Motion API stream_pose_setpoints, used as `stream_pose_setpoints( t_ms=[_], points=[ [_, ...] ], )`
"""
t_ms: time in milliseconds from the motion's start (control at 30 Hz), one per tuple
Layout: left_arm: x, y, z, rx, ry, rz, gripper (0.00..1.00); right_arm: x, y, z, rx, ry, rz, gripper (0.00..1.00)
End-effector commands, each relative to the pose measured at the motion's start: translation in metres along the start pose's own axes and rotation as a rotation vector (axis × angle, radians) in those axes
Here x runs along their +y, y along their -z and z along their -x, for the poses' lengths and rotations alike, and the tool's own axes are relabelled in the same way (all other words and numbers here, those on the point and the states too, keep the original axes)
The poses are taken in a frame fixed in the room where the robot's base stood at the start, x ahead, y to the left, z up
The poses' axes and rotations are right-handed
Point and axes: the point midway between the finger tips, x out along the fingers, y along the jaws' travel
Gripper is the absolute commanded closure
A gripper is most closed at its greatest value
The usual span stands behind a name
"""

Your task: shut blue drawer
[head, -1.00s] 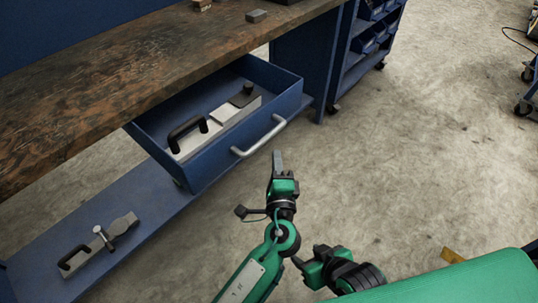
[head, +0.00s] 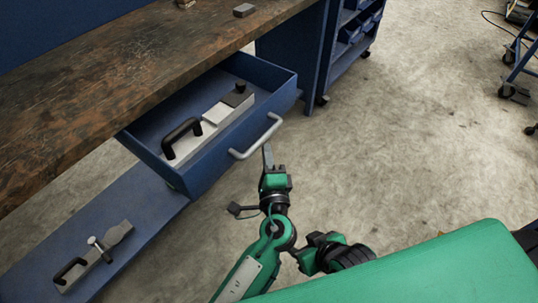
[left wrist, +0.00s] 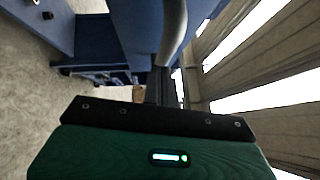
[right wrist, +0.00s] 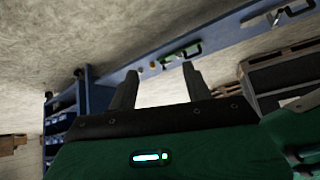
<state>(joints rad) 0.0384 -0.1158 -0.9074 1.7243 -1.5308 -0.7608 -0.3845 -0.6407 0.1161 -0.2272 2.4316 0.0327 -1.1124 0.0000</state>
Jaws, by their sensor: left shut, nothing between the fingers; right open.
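The blue drawer (head: 212,160) under the workbench is pulled open, with its grey bar handle (head: 257,137) on the front. A pale block with a black handle (head: 182,140) lies inside it. My left gripper (head: 267,156) is shut and empty, its fingers pointing up at the handle's right part, very close in front of it. Whether they touch is unclear. In the left wrist view the handle (left wrist: 173,32) rises just beyond the shut fingers. My right gripper (head: 302,258) is low beside my left arm, well away from the drawer. Its fingers are apart and empty in the right wrist view (right wrist: 158,80).
The worn wooden benchtop (head: 110,95) overhangs the drawer. A lower blue shelf (head: 150,215) holds a metal tool with a black handle (head: 92,257). A blue bin rack (head: 345,50) stands behind right.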

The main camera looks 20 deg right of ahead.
Motion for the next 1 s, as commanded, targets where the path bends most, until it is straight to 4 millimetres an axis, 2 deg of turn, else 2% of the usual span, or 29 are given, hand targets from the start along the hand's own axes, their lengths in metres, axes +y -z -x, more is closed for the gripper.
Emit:
stream_pose_setpoints(
  t_ms=[267,567,700,800,1000],
  points=[
    [0.009,-0.035,-0.034,-0.005,0.003,-0.003,1.00,0.000,-0.001,0.000,-0.006,0.000,0.000,0.50],
    [0.025,-0.093,-0.091,-0.007,0.003,-0.003,1.00,-0.001,0.010,-0.001,0.035,0.004,-0.003,0.50],
    [0.032,-0.118,-0.117,-0.006,0.003,-0.003,1.00,-0.006,0.015,-0.005,0.074,0.017,-0.002,0.50],
    [0.037,-0.134,-0.132,-0.005,0.002,-0.003,1.00,-0.012,0.009,-0.009,0.088,0.030,0.003,0.50],
    [0.044,-0.157,-0.156,-0.005,0.001,-0.001,1.00,-0.017,0.013,-0.013,0.134,0.043,0.003,0.50]
  ],
)
